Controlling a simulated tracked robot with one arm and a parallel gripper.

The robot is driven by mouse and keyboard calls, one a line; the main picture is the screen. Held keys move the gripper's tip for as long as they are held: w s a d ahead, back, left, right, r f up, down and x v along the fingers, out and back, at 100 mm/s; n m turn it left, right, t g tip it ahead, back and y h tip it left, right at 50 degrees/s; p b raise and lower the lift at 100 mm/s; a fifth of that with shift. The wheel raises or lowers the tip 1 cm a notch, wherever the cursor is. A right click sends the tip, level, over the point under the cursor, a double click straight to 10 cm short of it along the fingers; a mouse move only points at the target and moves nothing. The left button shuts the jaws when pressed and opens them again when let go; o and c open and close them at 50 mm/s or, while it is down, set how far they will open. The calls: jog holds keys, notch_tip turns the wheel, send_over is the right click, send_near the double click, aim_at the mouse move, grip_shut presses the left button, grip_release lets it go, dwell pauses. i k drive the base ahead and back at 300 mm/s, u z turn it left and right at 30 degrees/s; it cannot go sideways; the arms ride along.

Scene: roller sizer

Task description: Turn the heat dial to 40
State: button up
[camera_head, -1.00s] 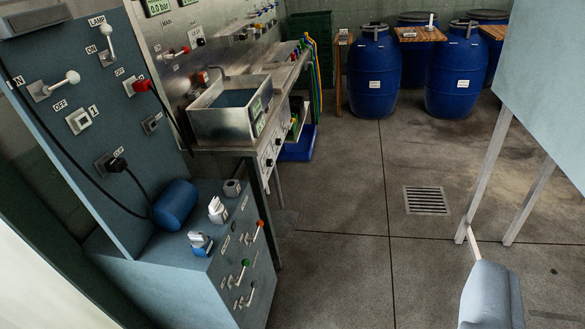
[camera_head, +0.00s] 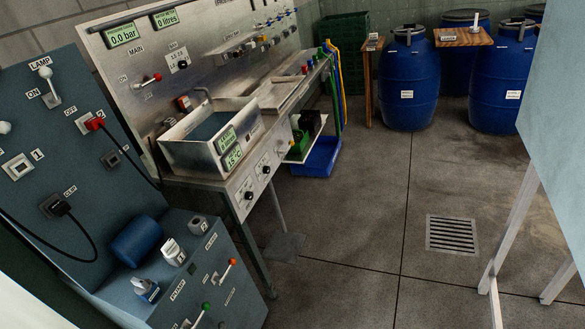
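Several dark round dials sit on the front panel of the steel bench, below and right of the steel basin (camera_head: 188,156). They are a near dial (camera_head: 248,196), a middle dial (camera_head: 266,170) and a far dial (camera_head: 281,145). Their labels and scale marks are too small to read, so I cannot tell which is the heat dial or where it points. Two green displays, an upper display (camera_head: 227,138) and a lower display (camera_head: 233,157), are on the basin's front; the lower one seems to read in °C. My gripper is not in view.
A blue control console (camera_head: 75,200) with switches, plugs and levers stands at the left, close to the bench. Blue barrels (camera_head: 408,85) stand at the back. A pale board on legs (camera_head: 555,130) is at the right. The grey floor (camera_head: 350,240) between is clear, with a drain grate (camera_head: 452,235).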

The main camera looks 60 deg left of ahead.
aim_at(249, 196)
jog(key=u, duration=0.1)
jog(key=i, duration=1.4)
jog(key=u, duration=1.1)
jog(key=i, duration=0.9)
jog(key=u, duration=0.85)
jog(key=i, duration=0.55)
jog(key=z, duration=0.25)
jog(key=k, duration=0.55)
jog(key=u, duration=0.1)
